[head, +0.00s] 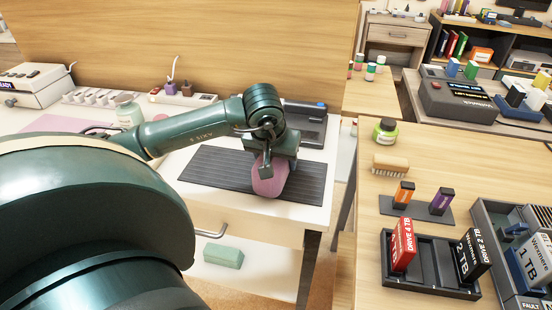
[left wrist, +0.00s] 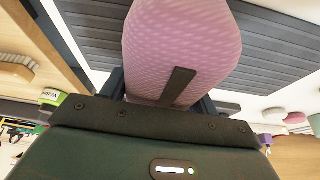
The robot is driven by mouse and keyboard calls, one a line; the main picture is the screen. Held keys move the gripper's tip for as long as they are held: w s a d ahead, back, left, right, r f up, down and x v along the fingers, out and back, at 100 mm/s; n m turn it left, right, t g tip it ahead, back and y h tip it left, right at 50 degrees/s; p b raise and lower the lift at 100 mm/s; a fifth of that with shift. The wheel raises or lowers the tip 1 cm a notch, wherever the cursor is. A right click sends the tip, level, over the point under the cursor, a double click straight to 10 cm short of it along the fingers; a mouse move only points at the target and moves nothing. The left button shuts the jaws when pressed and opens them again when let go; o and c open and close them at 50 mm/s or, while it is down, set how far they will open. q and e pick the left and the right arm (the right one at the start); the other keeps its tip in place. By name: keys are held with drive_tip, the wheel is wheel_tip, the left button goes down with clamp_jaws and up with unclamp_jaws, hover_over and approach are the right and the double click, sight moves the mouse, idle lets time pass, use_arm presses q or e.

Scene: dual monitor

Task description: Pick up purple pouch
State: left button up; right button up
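The purple pouch (head: 270,182) is a rounded pinkish-purple case on or just over the dark ribbed mat (head: 215,178) on the white table; I cannot tell whether it touches the mat. My left gripper (head: 267,171) points down at its upper end. In the left wrist view the textured pouch (left wrist: 182,40) fills the space ahead of the gripper (left wrist: 179,72), and one dark finger lies flat against its near face. The other finger is hidden behind the pouch. The left gripper looks shut on it. My right gripper is not in view.
A dark grey device (head: 306,122) stands just behind the mat. A green block (head: 223,256) lies on the shelf below.

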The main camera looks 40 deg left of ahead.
use_arm(q)
drive_tip(key=c, duration=0.6)
drive_tip(key=shift+o, duration=0.2)
